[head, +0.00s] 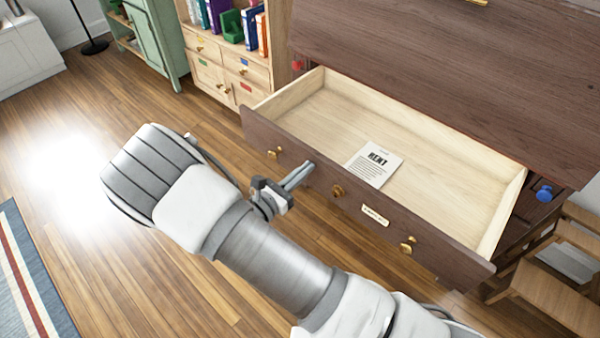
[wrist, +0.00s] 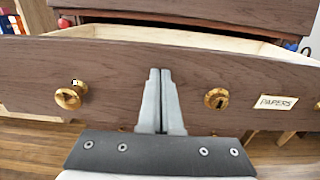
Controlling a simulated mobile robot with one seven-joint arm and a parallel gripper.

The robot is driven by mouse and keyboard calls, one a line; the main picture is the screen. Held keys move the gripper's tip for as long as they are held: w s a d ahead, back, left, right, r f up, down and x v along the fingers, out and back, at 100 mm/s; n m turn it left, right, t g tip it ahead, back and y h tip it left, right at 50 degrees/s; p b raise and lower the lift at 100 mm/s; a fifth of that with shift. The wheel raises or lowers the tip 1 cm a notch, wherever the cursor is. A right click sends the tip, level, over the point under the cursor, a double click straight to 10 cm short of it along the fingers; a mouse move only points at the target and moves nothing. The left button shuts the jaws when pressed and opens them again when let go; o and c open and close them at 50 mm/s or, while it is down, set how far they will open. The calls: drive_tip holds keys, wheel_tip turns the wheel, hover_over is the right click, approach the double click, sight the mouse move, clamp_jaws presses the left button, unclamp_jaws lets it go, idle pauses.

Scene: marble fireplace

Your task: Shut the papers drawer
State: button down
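The papers drawer (head: 333,208) is pulled far out of the dark wood cabinet, with a pale wooden inside. A printed sheet (head: 376,164) lies flat on its bottom. In the wrist view the drawer front (wrist: 120,72) fills the middle, with a round brass knob (wrist: 71,95) at left, a brass keyhole plate (wrist: 216,98) and a label (wrist: 275,103) reading PAPERS. My gripper (head: 307,168) is at the drawer front, between the left knob and the keyhole plate. Its fingers (wrist: 160,75) are together and hold nothing. I cannot tell whether the tips touch the wood.
The cabinet top (head: 450,70) stands behind the drawer. A blue knob (head: 544,193) shows at its right side. A wooden chair or stool (head: 545,295) is close to the drawer's right end. A bookshelf (head: 215,75) and green cabinet (head: 158,45) stand at the back left.

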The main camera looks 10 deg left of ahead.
drive_tip(key=x, duration=2.9)
drive_tip(key=shift+d+f, duration=0.1)
drive_tip(key=shift+w+d+b, duration=0.2)
drive_tip(key=shift+w+b, duration=0.1)
drive_tip(key=shift+w, duration=0.05)
drive_tip(key=shift+w+d, duration=0.1)
drive_tip(key=shift+r, duration=0.3)
